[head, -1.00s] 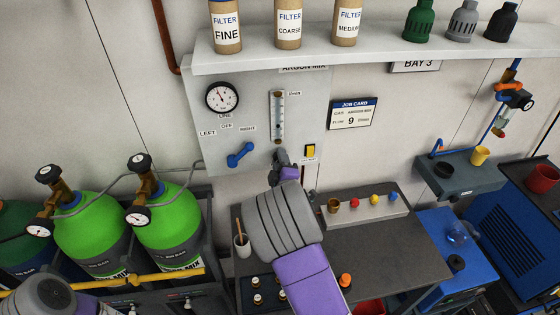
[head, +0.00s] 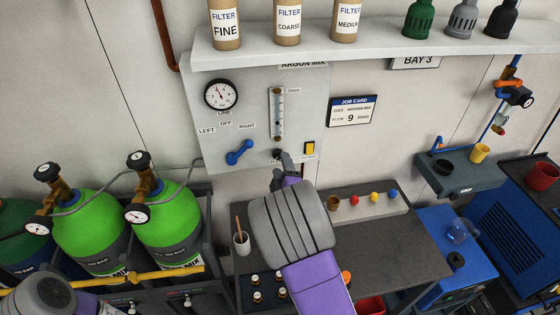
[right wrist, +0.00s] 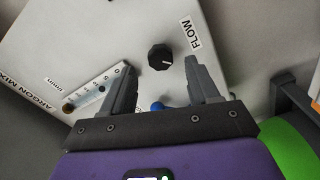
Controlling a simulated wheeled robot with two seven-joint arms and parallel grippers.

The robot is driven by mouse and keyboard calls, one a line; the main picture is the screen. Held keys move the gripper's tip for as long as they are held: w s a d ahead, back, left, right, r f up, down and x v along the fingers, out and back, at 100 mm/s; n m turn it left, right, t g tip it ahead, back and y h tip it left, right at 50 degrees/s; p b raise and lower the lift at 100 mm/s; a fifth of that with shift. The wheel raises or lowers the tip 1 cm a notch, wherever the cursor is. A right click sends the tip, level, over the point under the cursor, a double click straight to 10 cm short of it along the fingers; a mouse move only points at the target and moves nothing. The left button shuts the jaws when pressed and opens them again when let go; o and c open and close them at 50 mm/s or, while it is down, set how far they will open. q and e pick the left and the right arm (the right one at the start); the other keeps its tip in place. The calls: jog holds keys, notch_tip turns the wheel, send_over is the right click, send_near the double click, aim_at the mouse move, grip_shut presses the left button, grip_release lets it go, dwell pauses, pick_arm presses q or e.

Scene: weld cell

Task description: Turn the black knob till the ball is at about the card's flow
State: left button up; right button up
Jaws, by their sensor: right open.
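The black knob (head: 277,154) is on the grey panel (head: 205,135) below the flow tube (head: 277,113). In the right wrist view the knob (right wrist: 160,57) carries a white mark and sits beside the FLOW label (right wrist: 190,34). My right gripper (right wrist: 155,82) is open, its fingers pointing at the panel, with the knob ahead of the gap and apart from both fingers. In the head view the right gripper (head: 283,163) partly overlaps the knob area. The job card (head: 352,111) reads 9. My left gripper is out of view.
A blue lever (head: 239,152) is left of the knob, and a yellow switch (head: 310,149) is right of it. A shelf (head: 390,48) with filters overhangs the panel. Green cylinders (head: 170,225) stand left.

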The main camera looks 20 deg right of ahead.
jog(key=shift+v, duration=1.6)
jog(key=shift+r, duration=0.1)
